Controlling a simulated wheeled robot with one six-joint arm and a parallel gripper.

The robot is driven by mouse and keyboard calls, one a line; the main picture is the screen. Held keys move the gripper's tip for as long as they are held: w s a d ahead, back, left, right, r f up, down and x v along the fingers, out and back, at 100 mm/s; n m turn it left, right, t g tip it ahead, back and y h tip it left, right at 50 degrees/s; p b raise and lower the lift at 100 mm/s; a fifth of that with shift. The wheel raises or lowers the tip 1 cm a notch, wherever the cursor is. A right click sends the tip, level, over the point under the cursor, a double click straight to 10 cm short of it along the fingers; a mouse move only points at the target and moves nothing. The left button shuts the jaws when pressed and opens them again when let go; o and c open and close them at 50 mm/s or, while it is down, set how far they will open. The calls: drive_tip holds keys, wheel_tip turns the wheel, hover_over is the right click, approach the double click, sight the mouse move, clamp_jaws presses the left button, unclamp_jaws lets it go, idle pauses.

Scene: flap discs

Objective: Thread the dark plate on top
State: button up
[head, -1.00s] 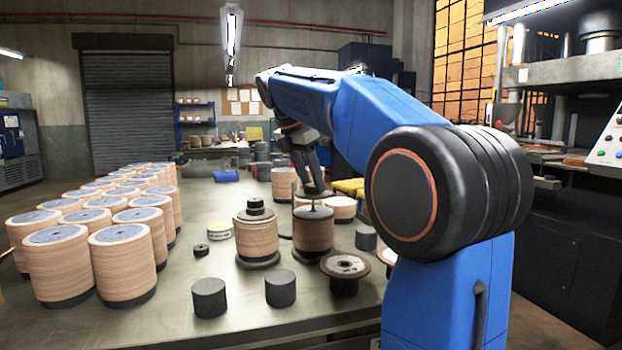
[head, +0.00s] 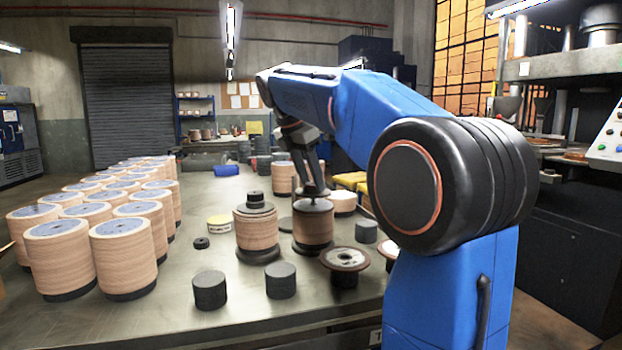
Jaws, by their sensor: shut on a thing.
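A stack of tan discs (head: 313,229) stands upright on a dark base near the middle of the table. The dark plate (head: 307,205) is at the top of this stack, level, and looks in line with it. My gripper (head: 313,190) points down over the stack and is shut on the plate's middle. The fingertips are small, and the post is hidden by the plate and gripper. I cannot tell whether the plate rests fully on the discs.
A similar stack (head: 257,230) with a dark top stands close on the left. Two dark cylinders (head: 210,291) (head: 281,281) and a brown-rimmed flanged disc (head: 345,259) are in front. Many tan stacks (head: 61,262) fill the left side. The table (head: 180,326) is bare at the front left.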

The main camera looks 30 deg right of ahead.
drive_tip(key=shift+f, duration=0.15)
drive_tip(key=shift+f, duration=1.3)
drive_tip(key=o, duration=1.5)
drive_tip(key=v, duration=1.7)
drive_tip(key=shift+s+r, duration=0.1)
drive_tip(key=shift+r, duration=0.1)
